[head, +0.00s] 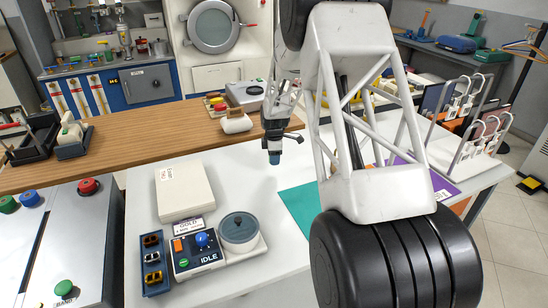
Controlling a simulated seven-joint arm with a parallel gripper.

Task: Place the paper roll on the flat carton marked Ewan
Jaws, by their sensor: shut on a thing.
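My gripper (273,152) points down over the white table, just right of the wooden counter. A flat cream carton (184,192) lies on the white table, to the left of and nearer than my gripper. It has a small label at its far left corner, too small to read. Its top is bare.
In front of the carton stand a sign reading GOLD (188,226), a control box reading IDLE (198,252), a round lidded pot (239,229) and a dark blue tray (154,262). A teal mat (298,207) lies to the right. White table is clear between carton and gripper.

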